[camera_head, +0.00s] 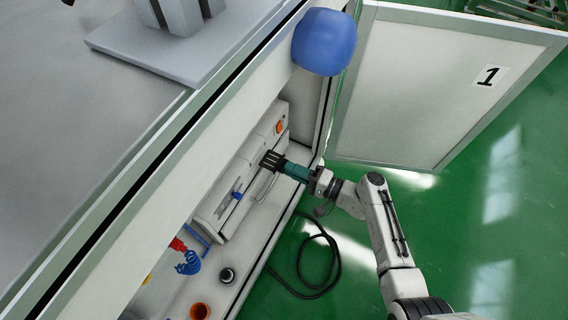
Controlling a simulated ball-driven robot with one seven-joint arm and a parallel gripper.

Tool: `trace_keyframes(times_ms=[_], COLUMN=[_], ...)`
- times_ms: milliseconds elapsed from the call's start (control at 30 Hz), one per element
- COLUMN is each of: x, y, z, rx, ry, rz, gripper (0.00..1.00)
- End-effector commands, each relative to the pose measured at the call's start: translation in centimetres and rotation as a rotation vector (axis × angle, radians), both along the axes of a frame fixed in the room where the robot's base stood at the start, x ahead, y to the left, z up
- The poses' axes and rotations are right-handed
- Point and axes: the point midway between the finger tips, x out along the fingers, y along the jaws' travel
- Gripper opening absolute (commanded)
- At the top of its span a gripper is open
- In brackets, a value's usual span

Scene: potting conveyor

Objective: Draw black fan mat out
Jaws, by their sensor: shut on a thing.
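My gripper (281,165) reaches into the open cabinet from the right, at the end of my white arm. It is shut at a dark, ribbed piece, which looks like the black fan mat (268,159). This piece lies against the front of a long pale unit (238,187) inside the cabinet. Its far edge is too small to tell whether it is still in the unit or clear of it. The fingertips are hard to make out against the dark piece.
A white door (430,90) marked 1 stands open at right. A blue rounded object (324,41) overhangs the opening. A black cable (325,278) loops over the green floor. An orange cup (200,311), a dark round cap (227,275) and blue coil (188,265) are at lower left.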

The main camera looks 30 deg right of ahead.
Motion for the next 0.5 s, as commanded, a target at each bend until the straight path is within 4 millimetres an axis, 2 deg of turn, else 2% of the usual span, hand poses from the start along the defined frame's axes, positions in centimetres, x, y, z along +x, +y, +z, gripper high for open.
trace_keyframes(times_ms=[500], x=[-1.9], y=[-1.4], z=[0.0], rx=[0.001], ry=[0.001], rz=[0.0], gripper=[0.0])
